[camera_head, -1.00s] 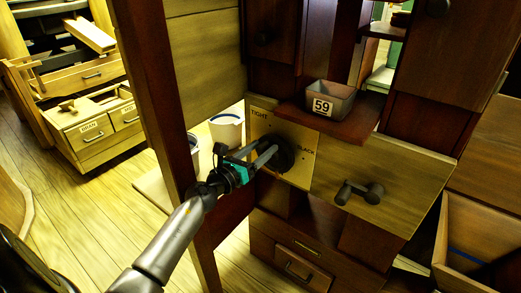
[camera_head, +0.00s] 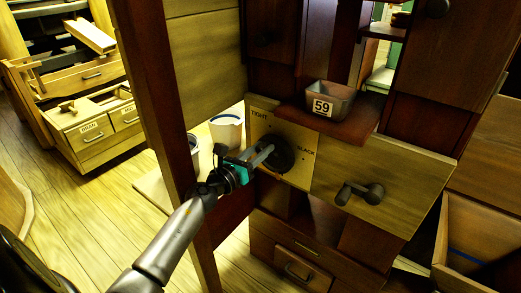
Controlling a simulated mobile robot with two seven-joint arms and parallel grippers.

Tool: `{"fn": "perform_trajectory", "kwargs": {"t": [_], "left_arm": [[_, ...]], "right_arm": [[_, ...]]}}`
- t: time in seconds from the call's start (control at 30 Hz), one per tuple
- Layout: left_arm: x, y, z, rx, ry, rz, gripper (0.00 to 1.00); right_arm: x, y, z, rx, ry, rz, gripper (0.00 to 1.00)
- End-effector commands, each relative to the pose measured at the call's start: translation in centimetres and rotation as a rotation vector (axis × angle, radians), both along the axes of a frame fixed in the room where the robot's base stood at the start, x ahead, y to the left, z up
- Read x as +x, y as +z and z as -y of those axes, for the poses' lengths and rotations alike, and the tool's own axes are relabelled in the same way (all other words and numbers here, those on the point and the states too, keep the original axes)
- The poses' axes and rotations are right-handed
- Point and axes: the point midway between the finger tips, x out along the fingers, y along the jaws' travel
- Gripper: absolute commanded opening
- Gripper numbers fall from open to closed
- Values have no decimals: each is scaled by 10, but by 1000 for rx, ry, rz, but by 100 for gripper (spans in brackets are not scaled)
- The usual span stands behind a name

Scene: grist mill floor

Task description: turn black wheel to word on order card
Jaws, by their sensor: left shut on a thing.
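The black wheel (camera_head: 278,155) is mounted on a pale plate (camera_head: 297,176) on the front of the wooden machine. The plate has the word TIGHT at its upper left and a word reading like SLACK at its right. My left gripper (camera_head: 264,155) comes in from the left and is shut on the black wheel, hiding part of it. Which word the wheel points to cannot be made out. An order card is not seen in this view. My right gripper is not in view.
A small grey bin marked 59 (camera_head: 330,101) sits on a shelf right above the plate. A dark crank handle (camera_head: 359,194) sticks out to the right. A dark post (camera_head: 158,110) stands close to my left arm. White buckets (camera_head: 226,131) stand behind it.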

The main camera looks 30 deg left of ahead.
Motion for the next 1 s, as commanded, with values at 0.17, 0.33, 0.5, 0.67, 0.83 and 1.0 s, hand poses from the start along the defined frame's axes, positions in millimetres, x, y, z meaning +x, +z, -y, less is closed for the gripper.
{"fn": "perform_trajectory", "kwargs": {"t": [0.17,0.33,0.5,0.67,0.83,1.0], "left_arm": [[0,0,1,-8,-3,-1,0],[0,-1,-1,-50,-3,-6,0],[1,-3,-5,-146,-3,-16,0],[1,-6,-10,-281,-3,-27,0],[1,-10,-16,-442,-3,-38,0],[2,-16,-20,-603,-3,-51,0]], "right_arm": [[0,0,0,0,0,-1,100],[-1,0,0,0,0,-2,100],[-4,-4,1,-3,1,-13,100],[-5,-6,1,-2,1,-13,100],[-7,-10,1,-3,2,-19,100],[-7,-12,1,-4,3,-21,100]]}}
